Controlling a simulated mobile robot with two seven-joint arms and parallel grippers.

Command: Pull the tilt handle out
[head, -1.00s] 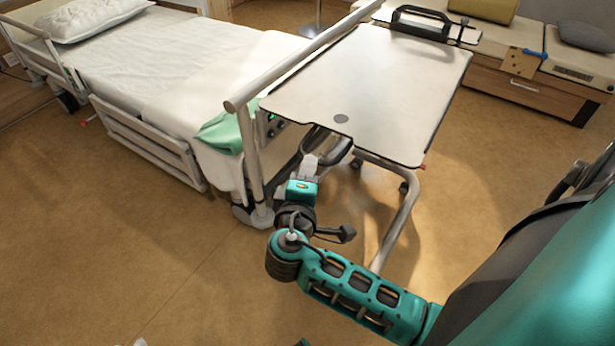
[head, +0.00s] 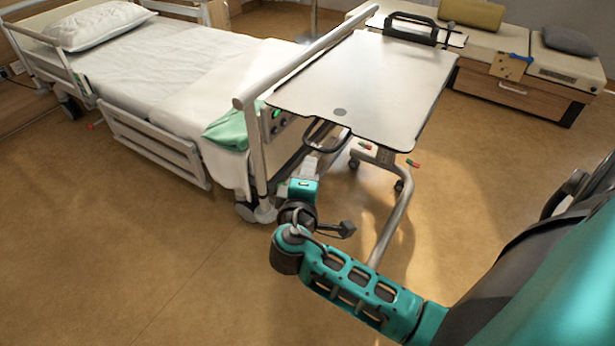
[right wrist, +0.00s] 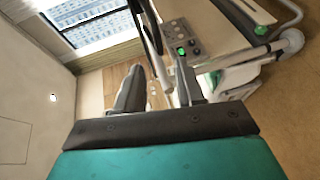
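A dark loop-shaped handle (head: 326,136), which looks like the tilt handle, sits under the near left edge of the overbed table (head: 385,85). My right gripper (head: 311,162) is just below that handle in the head view; I cannot tell there whether they touch. In the right wrist view my right gripper's fingers (right wrist: 160,75) stand apart, with a gap between them. A dark curved bar (right wrist: 147,25), probably the handle, shows beyond the gap, and nothing is clearly gripped. My left gripper is not in view.
The bed (head: 175,75) with its foot-end rail (head: 258,150) stands close on the left of my right gripper. A control panel with a green light (right wrist: 182,51) is near the fingers. The table's leg (head: 395,215) stands to the right. Floor (head: 120,270) is free in front.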

